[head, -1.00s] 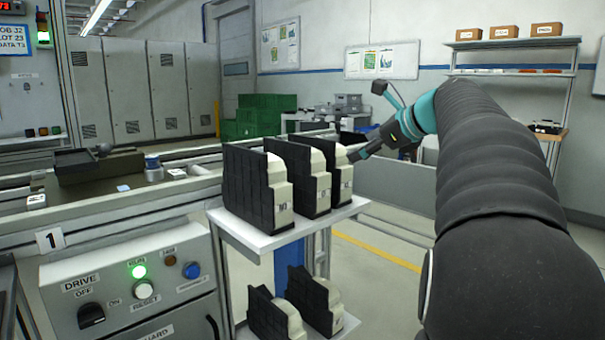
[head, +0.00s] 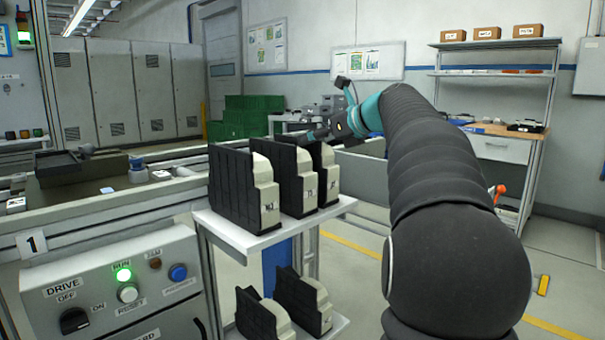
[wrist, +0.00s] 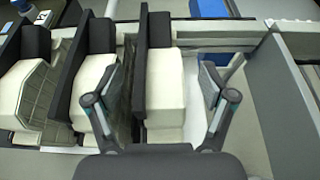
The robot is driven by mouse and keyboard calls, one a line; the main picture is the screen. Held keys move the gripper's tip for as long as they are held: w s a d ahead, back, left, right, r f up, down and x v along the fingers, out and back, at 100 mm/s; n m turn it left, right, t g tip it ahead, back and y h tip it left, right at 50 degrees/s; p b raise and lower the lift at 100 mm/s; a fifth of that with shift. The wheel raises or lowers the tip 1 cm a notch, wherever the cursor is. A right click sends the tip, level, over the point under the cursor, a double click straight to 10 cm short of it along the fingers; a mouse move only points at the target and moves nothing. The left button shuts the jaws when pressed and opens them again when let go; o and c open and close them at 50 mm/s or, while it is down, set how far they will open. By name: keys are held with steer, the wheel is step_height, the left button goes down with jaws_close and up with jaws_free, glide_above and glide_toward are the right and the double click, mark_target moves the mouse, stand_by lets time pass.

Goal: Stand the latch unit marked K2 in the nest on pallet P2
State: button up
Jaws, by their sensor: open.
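Three latch units stand upright in a row on the upper white shelf, each with a black ribbed plate and a cream body: the near one (head: 240,190), the middle one (head: 298,178) and the far one (head: 325,175). Their small labels are too blurred to read surely, so I cannot tell which is K2. My gripper (wrist: 160,105) is open. In the wrist view its fingers lie on either side of the rightmost unit (wrist: 163,85), apart from its cream body. In the head view my gripper (head: 318,135) is at the far unit's top. I cannot make out pallet P2 or its nest for certain.
Two more units (head: 305,300) stand on the lower shelf. The upper shelf (head: 255,240) is beside the conveyor rail (head: 110,215) and the drive control box (head: 110,285). A dark tray (head: 70,172) sits on the line at left. Open floor lies to the right.

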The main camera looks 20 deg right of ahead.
steer(key=shift+x, duration=2.65)
steer(key=shift+f, duration=0.1)
steer(key=shift+c, duration=0.3)
jaws_close()
